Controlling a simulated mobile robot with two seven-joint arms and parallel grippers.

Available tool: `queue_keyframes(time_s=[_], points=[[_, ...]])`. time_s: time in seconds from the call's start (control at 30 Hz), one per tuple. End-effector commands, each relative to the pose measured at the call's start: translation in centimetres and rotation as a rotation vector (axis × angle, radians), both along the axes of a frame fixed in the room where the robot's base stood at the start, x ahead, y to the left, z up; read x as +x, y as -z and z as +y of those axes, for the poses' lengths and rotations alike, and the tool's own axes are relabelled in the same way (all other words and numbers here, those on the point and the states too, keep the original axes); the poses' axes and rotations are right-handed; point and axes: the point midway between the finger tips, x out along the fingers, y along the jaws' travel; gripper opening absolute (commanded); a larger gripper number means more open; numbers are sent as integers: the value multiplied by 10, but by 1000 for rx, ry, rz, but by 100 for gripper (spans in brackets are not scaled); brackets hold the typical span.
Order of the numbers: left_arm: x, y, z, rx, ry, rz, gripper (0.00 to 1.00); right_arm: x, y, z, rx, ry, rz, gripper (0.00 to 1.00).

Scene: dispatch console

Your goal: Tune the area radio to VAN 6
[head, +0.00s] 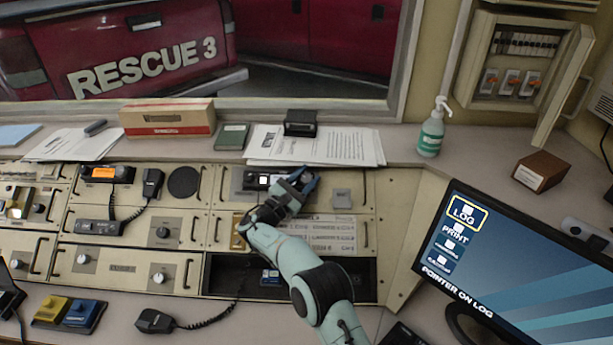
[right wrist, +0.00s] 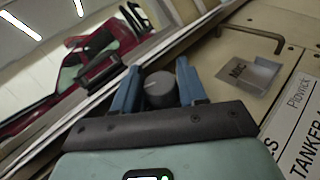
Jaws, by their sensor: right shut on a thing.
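The radio panel (head: 235,190) is a beige console unit with a small lit display (head: 262,180) too small to read. My right gripper (head: 306,186) reaches over the panel, just right of the display. In the right wrist view its two blue fingers (right wrist: 160,88) are shut around a dark grey round knob (right wrist: 160,92) with a white pointer line. The gripper hides the knob in the head view. A label strip (head: 335,230) lies below; "TANKER" (right wrist: 294,160) reads on it in the wrist view. My left gripper is not in view.
A grey MIC holder (right wrist: 248,74) sits right of the knob. A black handset (head: 155,321) with coiled cord lies in front, below an open dark bay (head: 330,277). A monitor (head: 510,265) stands at right. Papers (head: 345,145) and a black box (head: 300,122) lie behind.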

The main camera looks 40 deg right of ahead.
Motion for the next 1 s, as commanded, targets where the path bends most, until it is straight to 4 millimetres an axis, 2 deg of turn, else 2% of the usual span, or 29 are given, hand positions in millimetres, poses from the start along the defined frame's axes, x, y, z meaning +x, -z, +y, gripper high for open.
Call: queue_keyframes(time_s=[0.63, 0.67, 0.7, 1.0], points=[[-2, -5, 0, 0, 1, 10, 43, 0, 1, 0, 25, 47, -19, 11], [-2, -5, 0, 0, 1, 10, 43, 0, 1, 0, 25, 47, -19, 51], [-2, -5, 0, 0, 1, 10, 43, 0, 1, 0, 25, 47, -19, 63], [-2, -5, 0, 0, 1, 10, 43, 1, -1, 0, 23, 45, -19, 63]])
